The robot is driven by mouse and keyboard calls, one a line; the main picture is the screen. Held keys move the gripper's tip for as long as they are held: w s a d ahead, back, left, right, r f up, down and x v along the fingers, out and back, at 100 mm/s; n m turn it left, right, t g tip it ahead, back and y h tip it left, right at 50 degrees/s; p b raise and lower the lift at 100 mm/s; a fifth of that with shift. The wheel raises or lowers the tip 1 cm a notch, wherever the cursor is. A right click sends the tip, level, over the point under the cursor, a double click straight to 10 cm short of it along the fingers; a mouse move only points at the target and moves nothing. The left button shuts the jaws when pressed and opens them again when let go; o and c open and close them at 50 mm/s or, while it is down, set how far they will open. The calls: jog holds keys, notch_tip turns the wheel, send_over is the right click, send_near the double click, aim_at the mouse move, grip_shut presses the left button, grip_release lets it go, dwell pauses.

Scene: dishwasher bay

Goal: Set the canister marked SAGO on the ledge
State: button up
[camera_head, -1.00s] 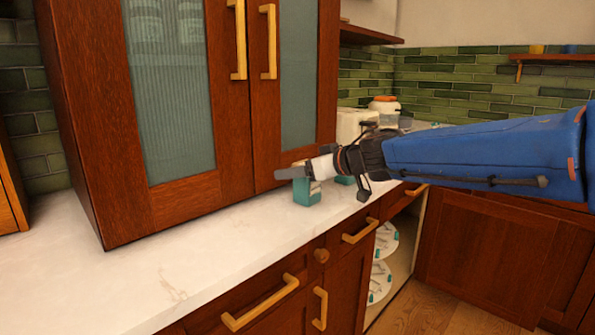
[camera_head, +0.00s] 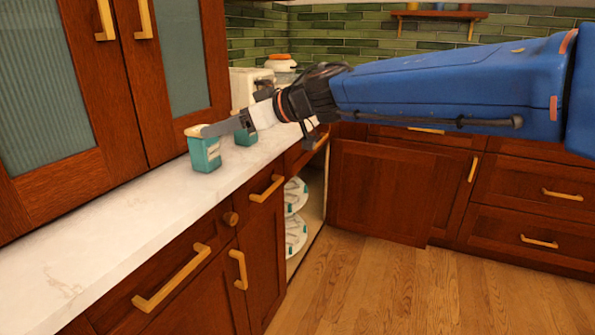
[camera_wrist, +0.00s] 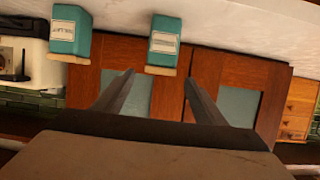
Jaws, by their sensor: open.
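Two teal canisters with pale labels and wooden lids stand on the white counter, a nearer one (camera_head: 206,155) and a farther one (camera_head: 246,138). The labels are too small and blurred to read, so I cannot tell which is marked SAGO. My gripper (camera_head: 196,131) is at the top of the nearer canister in the head view. In the upside-down wrist view, my open gripper (camera_wrist: 159,80) has nothing between its fingers; the nearer canister (camera_wrist: 164,42) lies just past the fingertips, lined up with the gap. The farther canister (camera_wrist: 70,30) is to the left. A wooden wall ledge (camera_head: 438,15) is at the back.
Tall glass-fronted cabinet doors (camera_head: 180,70) stand close behind the canisters. A white appliance (camera_head: 243,88) and a jar with an orange lid (camera_head: 282,66) are farther along the counter (camera_head: 120,225). Below it, an open dishwasher bay (camera_head: 313,205) holds plates. Small pots stand on the ledge.

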jog(key=w+d+r+m+t+h, duration=0.1)
jog(key=w+d+m+t+h, duration=0.3)
jog(key=d, duration=1)
jog(key=w+d+m+t+h, duration=0.1)
jog(key=d+m+t+h, duration=0.3)
jog(key=d, duration=0.9)
jog(key=s+d+f+m+h, duration=0.2)
jog(key=s+d+f+h, duration=0.15)
jog(key=d, duration=0.45)
jog(key=s+d+f+m+h, duration=0.2)
jog(key=s+d+f, duration=0.25)
jog(key=d, duration=0.25)
jog(key=s+d+f+g, duration=0.2)
jog(key=s+f+g, duration=0.2)
jog(key=s+f, duration=0.6)
jog(key=s+d+f+m+g, duration=0.1)
jog(key=s+f+g, duration=0.3)
jog(key=s+f, duration=0.6)
jog(key=s+d, duration=0.1)
jog(key=s, duration=0.1)
jog(key=shift+s+d+f+g+y, duration=0.15)
jog(key=shift+s+f+g+y, duration=0.15)
jog(key=shift+f+y, duration=0.05)
